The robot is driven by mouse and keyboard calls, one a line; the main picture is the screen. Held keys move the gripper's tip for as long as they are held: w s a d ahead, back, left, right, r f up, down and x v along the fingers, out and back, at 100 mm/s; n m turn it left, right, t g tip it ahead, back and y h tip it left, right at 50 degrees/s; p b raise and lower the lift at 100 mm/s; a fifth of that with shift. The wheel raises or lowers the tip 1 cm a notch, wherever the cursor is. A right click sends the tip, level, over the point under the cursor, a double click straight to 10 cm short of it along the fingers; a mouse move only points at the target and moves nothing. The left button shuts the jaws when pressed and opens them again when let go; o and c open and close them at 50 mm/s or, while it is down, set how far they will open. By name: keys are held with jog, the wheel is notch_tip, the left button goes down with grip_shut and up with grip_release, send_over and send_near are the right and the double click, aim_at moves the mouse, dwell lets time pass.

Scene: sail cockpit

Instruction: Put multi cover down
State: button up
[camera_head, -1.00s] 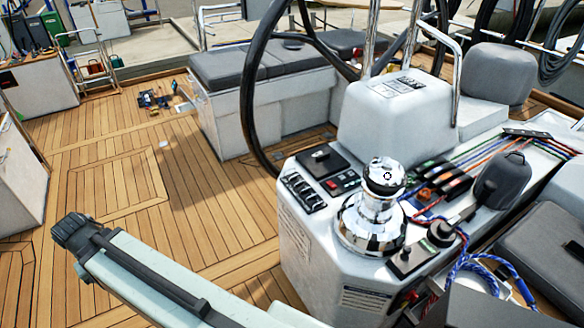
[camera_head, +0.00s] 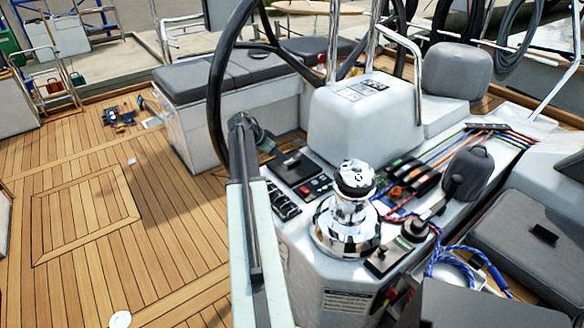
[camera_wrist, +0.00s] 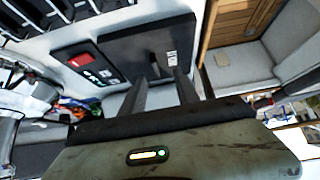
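A black square panel (camera_head: 295,169) on the white console, left of the chrome winch, looks like the multi cover. It also shows in the wrist view (camera_wrist: 140,45), with a dark raised piece near its middle and a small light label. I cannot tell whether it is hinged up or lying fully flat. My gripper (camera_head: 243,124) is beside the console's left edge in the head view, its fingers partly hidden by my own arm. In the wrist view my gripper (camera_wrist: 160,78) has two dark fingers apart, pointing toward the panel, with nothing seen between them.
The chrome winch (camera_head: 348,222) stands right of the panel. A switch panel with a red button (camera_head: 316,186) and rocker switches (camera_head: 282,201) lie in front of it. The large black steering wheel (camera_head: 215,90) rises behind my gripper. Open teak deck (camera_head: 150,255) lies to the left.

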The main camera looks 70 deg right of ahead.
aim_at(292, 163)
jog(key=shift+s+d, duration=0.35)
jog(key=shift+s, duration=0.55)
jog(key=b+x, duration=0.2)
jog(key=shift+d+f, duration=0.1)
jog(key=shift+f, duration=0.35)
jog(key=shift+r, duration=0.1)
jog(key=b+x, duration=0.4)
jog(key=x, duration=0.1)
jog(key=shift+d, duration=0.15)
jog(key=shift+r, duration=0.1)
grip_shut()
